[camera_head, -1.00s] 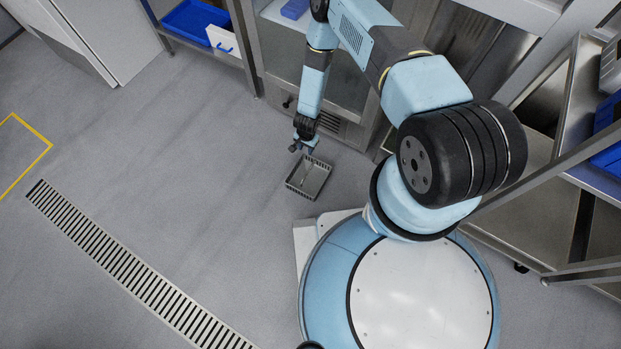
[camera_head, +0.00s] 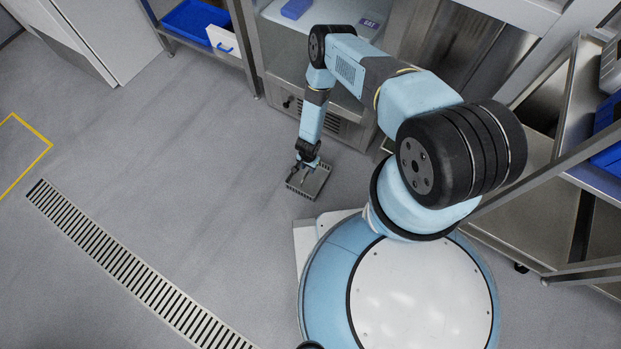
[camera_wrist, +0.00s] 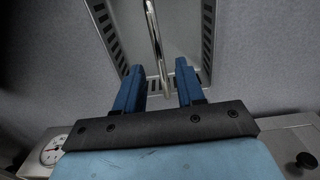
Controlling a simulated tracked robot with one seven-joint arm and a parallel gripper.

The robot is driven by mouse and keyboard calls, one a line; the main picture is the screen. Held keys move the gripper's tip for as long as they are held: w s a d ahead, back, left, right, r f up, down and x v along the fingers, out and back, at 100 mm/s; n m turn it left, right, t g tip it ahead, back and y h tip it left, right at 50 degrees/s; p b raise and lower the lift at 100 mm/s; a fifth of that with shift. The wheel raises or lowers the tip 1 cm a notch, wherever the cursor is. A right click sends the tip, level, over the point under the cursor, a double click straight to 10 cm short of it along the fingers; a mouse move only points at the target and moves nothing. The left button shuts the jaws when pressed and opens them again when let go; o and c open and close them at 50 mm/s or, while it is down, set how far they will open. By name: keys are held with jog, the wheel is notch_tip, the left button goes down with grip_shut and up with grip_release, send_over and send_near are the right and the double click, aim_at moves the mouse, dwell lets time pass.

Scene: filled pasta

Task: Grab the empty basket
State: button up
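The empty grey basket (camera_head: 316,187) with slotted walls sits on the floor in front of the steel counter. In the wrist view its slotted wall (camera_wrist: 207,38) and a thin metal handle (camera_wrist: 154,38) show. My gripper (camera_head: 300,172) is down at the basket in the head view, over its left part. In the wrist view my gripper (camera_wrist: 160,82) is open, with its two blue fingers apart. The lower end of the handle lies between the fingers, with gaps on both sides. Whether the fingertips are below the basket's rim I cannot tell.
A steel counter (camera_head: 335,122) stands just behind the basket. A steel shelf rack (camera_head: 545,165) is at the right. A blue crate (camera_head: 190,20) lies on a low shelf at the back left. The floor around the drain grate (camera_head: 130,265) is clear.

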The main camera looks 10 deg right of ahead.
aim_at(309, 171)
jog(key=shift+f, duration=2.65)
grip_shut()
